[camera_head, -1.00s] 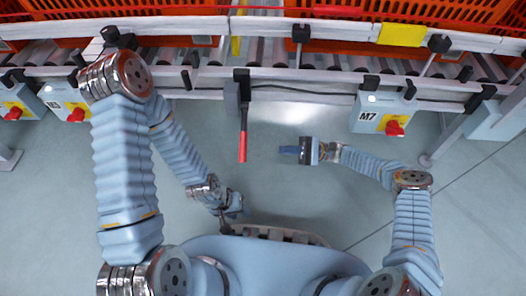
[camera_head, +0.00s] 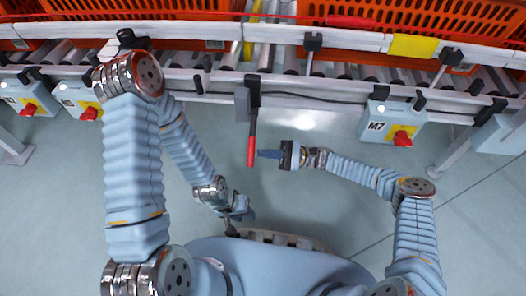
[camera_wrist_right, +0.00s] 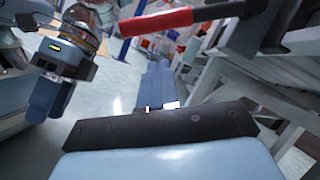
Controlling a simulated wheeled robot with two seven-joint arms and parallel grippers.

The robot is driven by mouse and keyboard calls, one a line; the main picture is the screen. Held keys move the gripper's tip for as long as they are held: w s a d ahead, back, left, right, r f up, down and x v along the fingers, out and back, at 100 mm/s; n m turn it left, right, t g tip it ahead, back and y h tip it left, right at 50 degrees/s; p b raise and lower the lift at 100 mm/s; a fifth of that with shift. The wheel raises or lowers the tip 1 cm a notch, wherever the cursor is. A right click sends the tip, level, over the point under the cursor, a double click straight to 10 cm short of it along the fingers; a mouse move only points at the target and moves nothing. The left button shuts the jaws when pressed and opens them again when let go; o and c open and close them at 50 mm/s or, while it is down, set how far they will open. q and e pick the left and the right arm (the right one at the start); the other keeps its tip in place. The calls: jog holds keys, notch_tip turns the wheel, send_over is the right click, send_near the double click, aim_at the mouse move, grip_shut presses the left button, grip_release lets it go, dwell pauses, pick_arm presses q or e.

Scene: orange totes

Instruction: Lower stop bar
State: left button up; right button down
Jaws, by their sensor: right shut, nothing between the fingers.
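The stop bar's lever has a red handle (camera_head: 251,151) and hangs from a dark bracket on the conveyor's front rail. In the right wrist view the red handle (camera_wrist_right: 155,22) crosses the top, beyond and above my fingertips. My right gripper (camera_head: 268,154) is shut and empty, its blue fingertips just right of the handle's lower end. Whether they touch it is unclear in the head view; the wrist view shows a gap. My left gripper (camera_head: 240,212) is lower, near my base and away from the lever. It also shows in the right wrist view (camera_wrist_right: 48,98), but its opening is unclear.
The roller conveyor (camera_head: 215,80) runs across the top with orange totes (camera_head: 380,12) behind it. A control box marked M7 (camera_head: 390,123) with a red knob hangs right of the lever. More boxes hang at left. The floor below the lever is open.

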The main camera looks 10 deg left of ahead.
aim_at(252, 140)
pick_arm(q)
jog(key=shift+r, duration=0.2)
pick_arm(e)
jog(key=s+r, duration=0.2)
jog(key=shift+a+r, duration=0.4)
